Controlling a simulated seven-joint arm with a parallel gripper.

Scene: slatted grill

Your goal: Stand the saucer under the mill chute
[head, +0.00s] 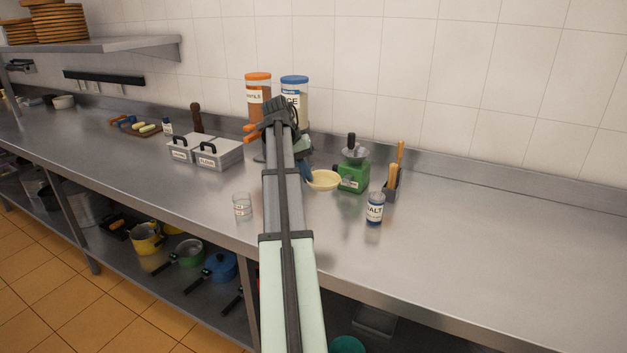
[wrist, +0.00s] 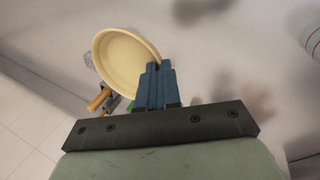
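The pale yellow saucer (head: 324,181) is just left of the green mill (head: 353,177) in the head view. In the wrist view the saucer (wrist: 122,57) fills the upper left, with its rim between my blue fingertips. My gripper (head: 307,173) is shut on that rim; the fingers also show in the wrist view (wrist: 157,75). My arm hides part of the gripper in the head view. The mill has a clear hopper and a dark knob on top. Its chute is not clear, and I cannot tell whether the saucer touches the counter.
A salt jar (head: 375,208) stands in front of the mill, and a holder with wooden-handled tools (head: 392,186) stands to its right. A small glass (head: 242,205) is left of my arm. Tall jars (head: 258,97) stand behind. The counter at right (head: 500,235) is clear.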

